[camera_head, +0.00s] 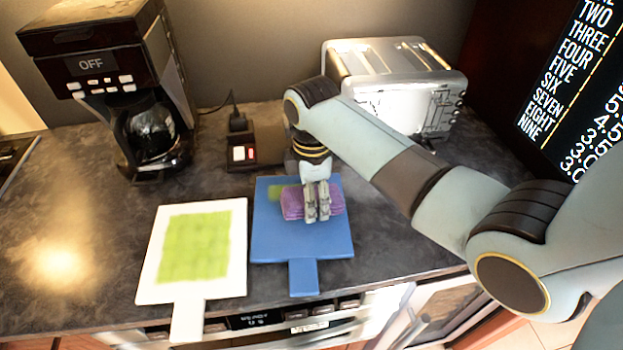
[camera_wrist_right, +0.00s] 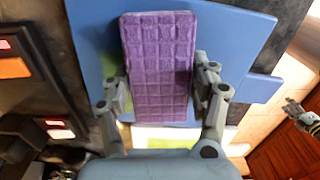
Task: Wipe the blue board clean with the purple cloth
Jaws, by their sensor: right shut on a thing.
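The blue board (camera_head: 302,243) lies flat on the dark counter with its handle toward the front edge. A green smear (camera_head: 275,191) shows on its upper left part, beside the cloth. My right gripper (camera_head: 317,216) is shut on the purple cloth (camera_head: 293,204), a thick quilted pad, over the upper middle of the board. In the right wrist view the cloth (camera_wrist_right: 158,65) sits between the two fingers (camera_wrist_right: 160,90), with the blue board (camera_wrist_right: 235,40) behind it. Whether green lies under the cloth is hidden. A gripper, apparently my left (camera_wrist_right: 303,117), shows small at the right edge there.
A white board (camera_head: 153,258) with a large green patch lies left of the blue board. A coffee maker (camera_head: 95,75) stands at the back left, a toaster (camera_head: 395,70) at the back right. A small switch box (camera_head: 262,152) sits behind the blue board.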

